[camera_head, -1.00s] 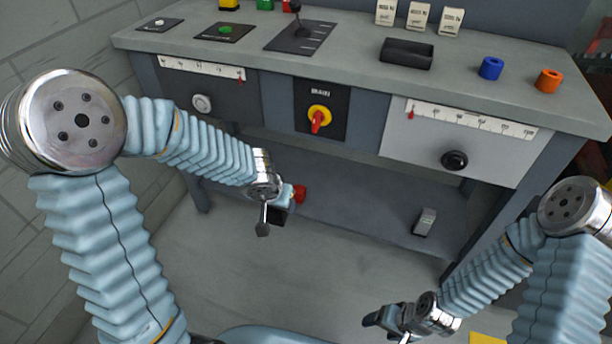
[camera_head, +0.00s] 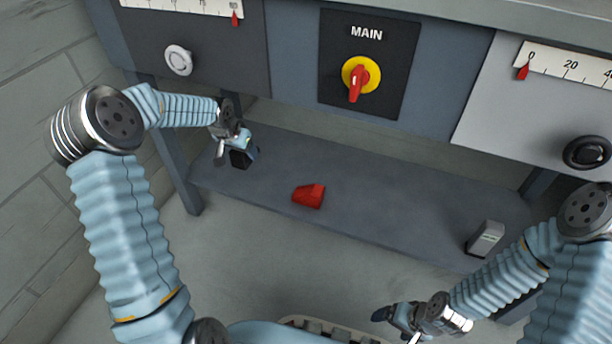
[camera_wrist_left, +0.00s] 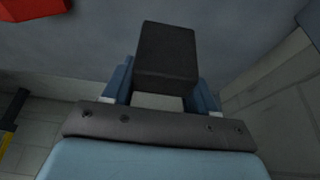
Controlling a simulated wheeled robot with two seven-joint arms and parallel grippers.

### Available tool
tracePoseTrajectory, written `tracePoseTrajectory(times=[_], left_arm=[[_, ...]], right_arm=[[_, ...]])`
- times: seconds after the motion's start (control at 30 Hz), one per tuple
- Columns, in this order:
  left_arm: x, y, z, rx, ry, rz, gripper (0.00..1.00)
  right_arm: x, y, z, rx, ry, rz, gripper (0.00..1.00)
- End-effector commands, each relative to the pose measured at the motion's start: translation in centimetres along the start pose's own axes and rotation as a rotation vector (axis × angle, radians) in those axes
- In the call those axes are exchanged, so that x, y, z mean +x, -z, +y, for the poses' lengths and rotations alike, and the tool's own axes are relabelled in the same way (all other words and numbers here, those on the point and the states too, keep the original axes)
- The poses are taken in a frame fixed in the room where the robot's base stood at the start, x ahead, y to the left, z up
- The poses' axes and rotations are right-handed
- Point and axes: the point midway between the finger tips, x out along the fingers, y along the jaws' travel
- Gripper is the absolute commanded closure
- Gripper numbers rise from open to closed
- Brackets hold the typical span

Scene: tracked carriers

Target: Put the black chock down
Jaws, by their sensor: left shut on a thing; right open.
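The black chock (camera_head: 241,158) is held between the fingers of my left gripper (camera_head: 236,148), over the left end of the lower shelf (camera_head: 390,205). In the left wrist view the black chock (camera_wrist_left: 166,55) sits between the two blue fingers, with the grey shelf surface behind it. I cannot tell whether it touches the shelf. My right gripper (camera_head: 396,322) is open and empty at the bottom of the head view, in front of the shelf and well apart from the chock.
A red chock-like block (camera_head: 309,196) lies on the shelf to the right of my left gripper. A grey block (camera_head: 486,239) stands near the shelf's right end. A table leg (camera_head: 182,175) is close on the left. The shelf between the blocks is clear.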

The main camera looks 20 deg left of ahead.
Motion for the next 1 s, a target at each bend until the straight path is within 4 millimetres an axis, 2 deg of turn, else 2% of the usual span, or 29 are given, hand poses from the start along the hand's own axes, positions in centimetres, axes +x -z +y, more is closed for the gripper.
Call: tracePoseTrajectory(times=[0.13, 0.3, 0.47, 0.7, 1.0], left_arm=[[1.0, -0.4, 0.0, 0.000, 0.000, 0.000, 0.91], [3.9, -1.6, 0.1, -0.001, 0.000, 0.000, 0.91], [5.5, -2.3, 0.1, 0.001, 0.000, 0.001, 0.91], [9.1, -3.8, 0.1, 0.000, 0.000, 0.000, 0.91], [9.3, -3.8, 0.1, 0.000, 0.001, 0.002, 0.91]], right_arm=[[0.3, 0.0, 0.1, 0.000, 0.000, 0.000, 0.12], [1.1, 0.0, 0.4, 0.000, 0.000, 0.002, 0.12], [1.5, 0.0, 0.6, 0.001, 0.000, 0.004, 0.12], [2.6, 0.1, 1.0, 0.001, 0.000, 0.007, 0.12], [2.5, 0.1, 0.9, 0.001, 0.000, 0.007, 0.12]])
